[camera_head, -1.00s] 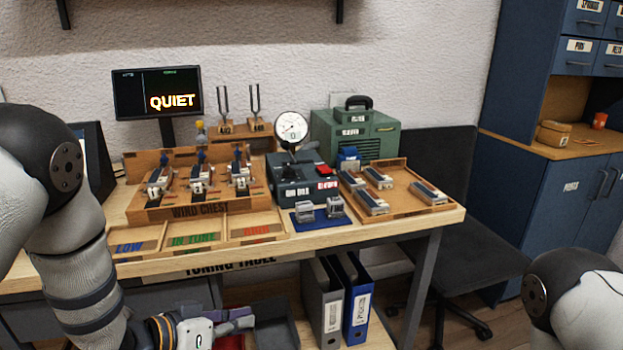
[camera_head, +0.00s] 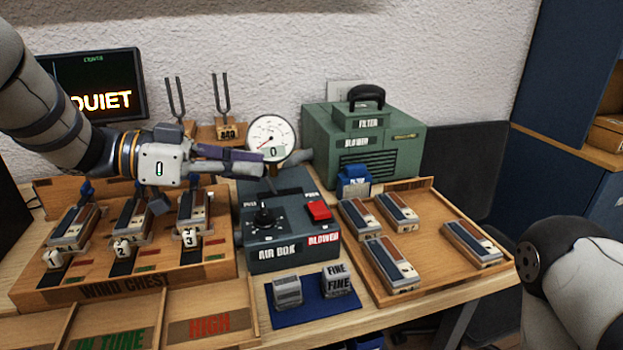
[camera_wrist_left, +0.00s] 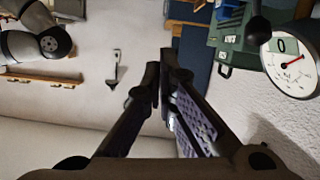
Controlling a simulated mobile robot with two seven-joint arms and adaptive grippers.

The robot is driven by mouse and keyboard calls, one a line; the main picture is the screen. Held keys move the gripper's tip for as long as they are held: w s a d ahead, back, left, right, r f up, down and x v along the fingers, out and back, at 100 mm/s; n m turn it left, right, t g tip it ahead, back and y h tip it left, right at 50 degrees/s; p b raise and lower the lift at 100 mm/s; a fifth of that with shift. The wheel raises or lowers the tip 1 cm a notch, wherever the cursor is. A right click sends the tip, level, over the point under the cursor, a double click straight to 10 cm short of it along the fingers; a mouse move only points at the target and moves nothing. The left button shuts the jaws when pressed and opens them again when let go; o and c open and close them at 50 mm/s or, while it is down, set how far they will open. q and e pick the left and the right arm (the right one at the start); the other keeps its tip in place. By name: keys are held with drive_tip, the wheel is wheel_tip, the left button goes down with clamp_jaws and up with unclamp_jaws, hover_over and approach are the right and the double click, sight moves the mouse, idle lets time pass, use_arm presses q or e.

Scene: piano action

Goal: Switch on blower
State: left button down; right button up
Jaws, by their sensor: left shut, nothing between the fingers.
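The green blower (camera_head: 365,140) stands at the back of the table, with a black handle on top and a "BLOWER" label on its front. The grey air box (camera_head: 285,225) is in front of it, with a black knob, a red switch (camera_head: 319,211) and a red "BLOWER" label below the switch. The round gauge (camera_head: 270,138) above the box reads 0. My left gripper (camera_head: 258,165) is shut and empty, raised behind the air box and beside the gauge, apart from the red switch. In the left wrist view its fingers (camera_wrist_left: 165,75) point past the gauge (camera_wrist_left: 290,65).
The wind chest (camera_head: 130,285) with several reed blocks is at left. A wooden tray (camera_head: 430,215) with several more blocks is at right. Two small blocks stand on a blue mat (camera_head: 312,312) in front. The monitor (camera_head: 95,85) reads QUIET. My right arm shows at lower right.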

use_arm(q)
drive_tip(key=s, duration=0.1)
hover_over(319, 209)
drive_tip(key=s+a, duration=0.1)
drive_tip(key=s, duration=0.1)
drive_tip(key=shift+w+a+f, duration=0.1)
drive_tip(key=shift+f, duration=0.5)
drive_tip(key=shift+w+a+f, duration=0.1)
drive_tip(key=shift+f, duration=0.5)
wheel_tip(319, 209, down, 3)
drive_tip(key=shift+s+r, duration=0.15)
drive_tip(key=shift+s+f, duration=0.1)
drive_tip(key=shift+f, duration=0.45)
use_arm(e)
drive_tip(key=shift+s+f, duration=0.1)
drive_tip(key=shift+s, duration=0.35)
